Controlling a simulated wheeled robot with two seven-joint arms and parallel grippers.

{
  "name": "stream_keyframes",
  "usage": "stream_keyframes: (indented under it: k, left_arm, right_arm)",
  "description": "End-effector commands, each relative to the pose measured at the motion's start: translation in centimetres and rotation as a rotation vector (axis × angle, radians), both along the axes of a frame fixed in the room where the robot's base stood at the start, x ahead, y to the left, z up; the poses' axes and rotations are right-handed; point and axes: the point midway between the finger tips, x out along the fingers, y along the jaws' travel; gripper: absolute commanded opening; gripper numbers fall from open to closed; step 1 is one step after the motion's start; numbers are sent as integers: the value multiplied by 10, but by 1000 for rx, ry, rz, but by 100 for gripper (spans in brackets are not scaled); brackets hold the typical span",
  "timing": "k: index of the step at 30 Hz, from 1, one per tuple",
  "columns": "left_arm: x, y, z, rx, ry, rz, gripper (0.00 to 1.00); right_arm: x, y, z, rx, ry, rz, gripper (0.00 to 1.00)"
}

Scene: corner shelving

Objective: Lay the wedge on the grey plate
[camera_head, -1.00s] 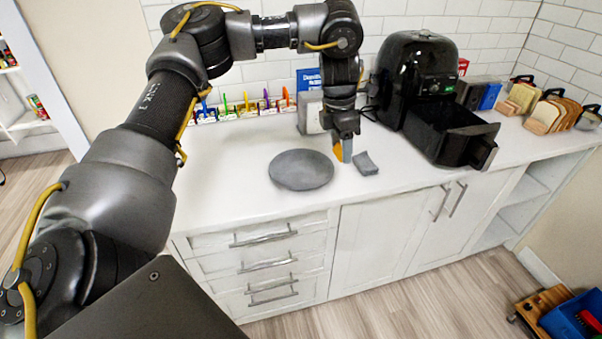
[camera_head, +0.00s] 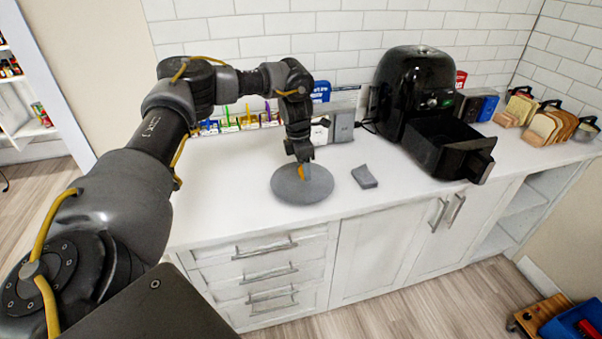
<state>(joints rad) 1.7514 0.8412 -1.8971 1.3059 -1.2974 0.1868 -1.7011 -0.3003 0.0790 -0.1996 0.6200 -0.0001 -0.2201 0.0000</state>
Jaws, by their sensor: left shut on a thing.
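The grey plate (camera_head: 318,188) is a round disc lying flat on the white counter. My left gripper (camera_head: 302,166) points down over the plate and is shut on the orange-yellow wedge (camera_head: 301,173). Only a small part of the wedge shows between the fingers. I cannot tell whether the wedge touches the plate. My right gripper is not in view.
A small grey block (camera_head: 364,177) lies on the counter right of the plate. A black air fryer (camera_head: 414,95) with its drawer (camera_head: 440,145) pulled out stands further right. Bread slices in racks (camera_head: 550,125) are at the far right. The counter left of the plate is clear.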

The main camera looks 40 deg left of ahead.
Motion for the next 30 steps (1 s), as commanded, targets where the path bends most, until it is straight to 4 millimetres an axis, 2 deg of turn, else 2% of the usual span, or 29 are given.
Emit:
stream_keyframes:
  k: [5,9,13,25,26,30]
  left_arm:
    - [0,7,-7,1,3,4,32]
    - [0,9,-26,1,4,1,32]
    - [0,9,-38,1,2,2,32]
    - [0,8,-44,0,1,2,32]
    - [1,8,-43,0,0,2,57]
    - [1,8,-43,0,0,1,75]
  right_arm:
    - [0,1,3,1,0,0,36]
    - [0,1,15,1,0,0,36]
    - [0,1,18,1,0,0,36]
    - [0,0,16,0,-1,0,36]
    - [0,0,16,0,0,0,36]
    - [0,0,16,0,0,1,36]
